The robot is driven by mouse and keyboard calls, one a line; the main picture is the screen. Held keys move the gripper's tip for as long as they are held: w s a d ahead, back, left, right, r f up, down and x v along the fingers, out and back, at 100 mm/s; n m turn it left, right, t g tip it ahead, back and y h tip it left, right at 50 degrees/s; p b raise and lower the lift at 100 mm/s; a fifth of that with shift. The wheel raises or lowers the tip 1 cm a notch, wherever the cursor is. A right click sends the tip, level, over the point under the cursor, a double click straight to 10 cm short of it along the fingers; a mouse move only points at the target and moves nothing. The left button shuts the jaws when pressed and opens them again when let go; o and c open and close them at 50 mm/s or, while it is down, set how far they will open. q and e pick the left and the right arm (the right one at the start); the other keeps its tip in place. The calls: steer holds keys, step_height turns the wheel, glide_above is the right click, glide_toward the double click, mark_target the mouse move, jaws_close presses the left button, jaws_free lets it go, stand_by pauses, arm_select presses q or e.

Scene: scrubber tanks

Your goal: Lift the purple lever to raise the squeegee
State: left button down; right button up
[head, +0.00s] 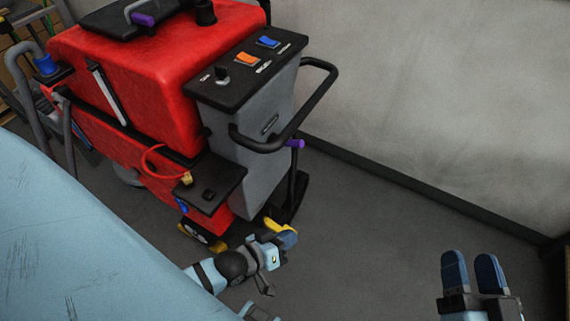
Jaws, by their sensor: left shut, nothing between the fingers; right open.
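The red and grey scrubber (135,60) stands at the upper left. A lever with a purple grip (296,143) sticks out behind its grey rear panel, just below the black push handle (285,133). The lever's dark stem runs down to a black part low at the rear; I cannot tell whether that is the squeegee. My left gripper (287,239) is shut and empty, low in front of the scrubber's rear and well below the purple grip. My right gripper (472,272) is open and empty at the lower right, apart from the scrubber.
A yellow piece (271,224) shows beside my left gripper. A black shelf (208,182) juts from the scrubber above my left arm. Another purple grip (143,20) is on the top lid. A grey wall (440,90) stands behind; the floor (370,230) between my grippers is clear.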

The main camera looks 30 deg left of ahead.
arm_select(q)
steer(key=shift+s+d+r+m+g+y+p, duration=0.2)
steer(key=shift+s+r+m+g+y+p, duration=0.15)
steer(key=shift+s+r+m+p, duration=0.6)
arm_select(e)
steer(key=shift+s+d+r, duration=0.1)
steer(key=shift+s+r, duration=0.05)
steer(key=shift+r, duration=0.6)
steer(key=shift+s+d+r, duration=0.1)
steer(key=shift+s+r, duration=0.05)
steer(key=shift+r, duration=0.6)
arm_select(q)
steer(key=shift+w, duration=0.1)
